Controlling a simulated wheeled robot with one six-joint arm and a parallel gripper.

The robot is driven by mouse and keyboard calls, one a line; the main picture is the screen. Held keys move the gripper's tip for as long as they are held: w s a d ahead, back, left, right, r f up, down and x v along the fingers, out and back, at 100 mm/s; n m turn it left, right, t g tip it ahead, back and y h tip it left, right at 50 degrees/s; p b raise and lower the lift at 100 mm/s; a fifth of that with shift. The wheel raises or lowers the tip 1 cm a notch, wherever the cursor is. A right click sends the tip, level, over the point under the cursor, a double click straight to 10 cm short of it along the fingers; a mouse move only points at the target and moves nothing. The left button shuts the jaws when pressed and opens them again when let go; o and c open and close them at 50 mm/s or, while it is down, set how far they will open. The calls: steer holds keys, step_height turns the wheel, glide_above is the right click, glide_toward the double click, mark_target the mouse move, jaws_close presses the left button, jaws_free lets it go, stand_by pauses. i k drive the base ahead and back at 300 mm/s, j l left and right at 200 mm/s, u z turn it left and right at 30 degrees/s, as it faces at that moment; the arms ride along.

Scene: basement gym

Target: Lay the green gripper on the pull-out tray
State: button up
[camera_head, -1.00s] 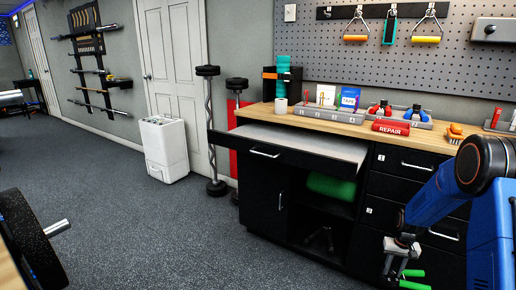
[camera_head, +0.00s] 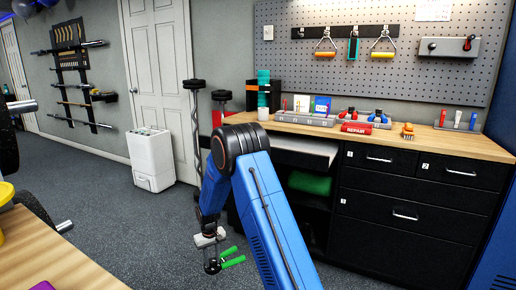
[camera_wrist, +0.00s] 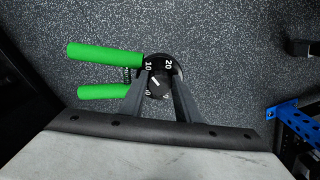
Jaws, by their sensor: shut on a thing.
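The green gripper is a hand exerciser with two green handles (camera_head: 232,257) and a dark dial. My gripper (camera_head: 211,264) is shut on its dial end and holds it low above the dark floor, in front of the cabinet. In the wrist view my fingers (camera_wrist: 160,98) close around the numbered dial, and the green handles (camera_wrist: 104,55) point left. The pull-out tray (camera_head: 306,148) is a pale surface sticking out under the worktop. My arm hides its left part. No object shows on the visible part.
A green roll (camera_head: 310,183) lies on the shelf below. Another wooden surface (camera_head: 60,255) is at the near left. The floor between is open.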

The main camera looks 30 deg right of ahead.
mark_target(284, 146)
steer(key=i+l+u, duration=0.1)
steer(key=l+u, duration=0.3)
steer(key=l, duration=1.75)
